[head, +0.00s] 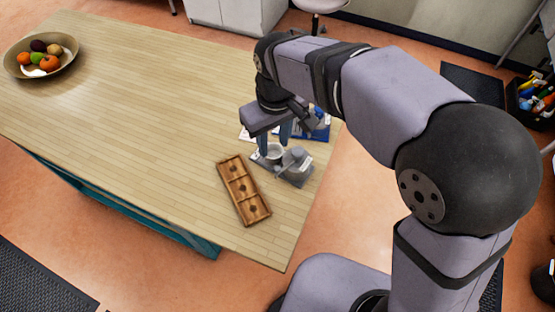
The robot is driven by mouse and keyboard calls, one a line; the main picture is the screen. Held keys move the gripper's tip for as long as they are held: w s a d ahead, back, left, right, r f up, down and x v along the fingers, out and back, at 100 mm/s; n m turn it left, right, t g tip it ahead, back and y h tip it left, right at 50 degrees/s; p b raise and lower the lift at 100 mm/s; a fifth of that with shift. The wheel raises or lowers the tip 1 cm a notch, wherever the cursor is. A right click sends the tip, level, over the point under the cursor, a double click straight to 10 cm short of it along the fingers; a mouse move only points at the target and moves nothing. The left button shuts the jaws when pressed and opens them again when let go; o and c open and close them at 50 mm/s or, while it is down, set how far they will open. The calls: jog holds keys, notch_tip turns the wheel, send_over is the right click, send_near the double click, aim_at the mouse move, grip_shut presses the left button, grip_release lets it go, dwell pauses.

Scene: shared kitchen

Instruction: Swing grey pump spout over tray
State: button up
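A small grey pump (296,165) stands on the table near its right edge, on a flat grey base. A pale round cup-like part (271,155) sits at its left; which piece is the spout is too small to tell. The wooden tray (236,173) lies just left of the pump, slanted, with three compartments that each hold a small dark mark or item. My gripper (275,145) points down above the round part, its two bluish fingers apart with a gap between them. Whether a finger touches the pump cannot be told.
Blue-and-white papers or a box (321,130) lie behind the gripper at the table's right edge. A bowl of fruit (16,66) stands at the far left. The wooden table (140,110) is clear between the bowl and the tray.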

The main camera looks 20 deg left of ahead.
aim_at(277, 168)
jog(key=shift+s+d+r+n+g+h, duration=0.25)
jog(key=shift+s+d+n+g+h, duration=0.05)
jog(key=shift+s+d, duration=0.35)
jog(key=shift+f+p, duration=1.1)
jog(key=shift+f, duration=2.6)
jog(key=shift+c, duration=0.7)
grip_shut()
